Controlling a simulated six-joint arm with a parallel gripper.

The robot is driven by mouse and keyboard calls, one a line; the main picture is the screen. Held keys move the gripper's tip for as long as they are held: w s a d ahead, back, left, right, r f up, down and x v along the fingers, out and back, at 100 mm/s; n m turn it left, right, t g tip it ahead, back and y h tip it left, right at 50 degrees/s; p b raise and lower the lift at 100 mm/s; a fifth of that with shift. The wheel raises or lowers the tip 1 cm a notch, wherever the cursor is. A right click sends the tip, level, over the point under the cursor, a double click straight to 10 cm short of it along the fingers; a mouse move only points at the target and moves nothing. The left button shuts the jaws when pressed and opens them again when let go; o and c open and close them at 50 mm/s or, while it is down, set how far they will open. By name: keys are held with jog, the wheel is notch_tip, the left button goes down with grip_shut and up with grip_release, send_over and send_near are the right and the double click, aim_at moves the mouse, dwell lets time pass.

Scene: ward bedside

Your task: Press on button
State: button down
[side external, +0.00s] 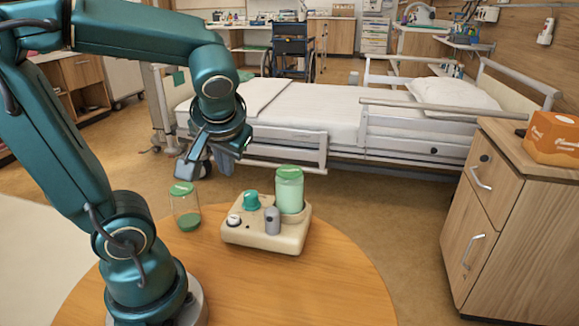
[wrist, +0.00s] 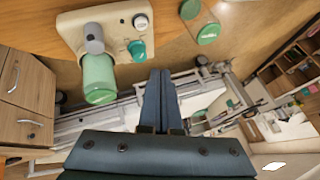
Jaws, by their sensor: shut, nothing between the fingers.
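A beige device (side external: 262,238) stands on the round wooden table. A small white round button (side external: 233,219) with a dark ring is at its left corner. A teal knob (side external: 251,200), a grey upright cylinder (side external: 272,221) and a light green container with a green lid (side external: 289,190) are also on it. In the wrist view the white button (wrist: 140,21) lies above the teal knob (wrist: 137,49). My gripper (side external: 200,172) is shut and empty, above and behind the device's left side, apart from it. Its fingers (wrist: 160,73) point up the wrist view, below the knob.
A clear jar with a green lid (side external: 186,208) stands left of the device, close below my gripper. The table (side external: 325,280) is bare in front and to the right. A bed (side external: 320,110) stands behind, and a wooden cabinet (side external: 500,220) with an orange box (side external: 553,138) stands right.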

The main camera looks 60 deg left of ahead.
aim_at(233, 220)
jog(key=shift+w+a+f+g+y, duration=0.15)
jog(key=shift+a+g+y, duration=0.1)
jog(key=shift+a, duration=0.2)
jog(key=shift+w+a+f+g+y, duration=0.15)
jog(key=shift+a+g, duration=0.1)
jog(key=shift+a, duration=0.15)
jog(key=shift+f, duration=4.4)
jog(key=shift+f, duration=0.1)
jog(key=shift+f, duration=0.3)
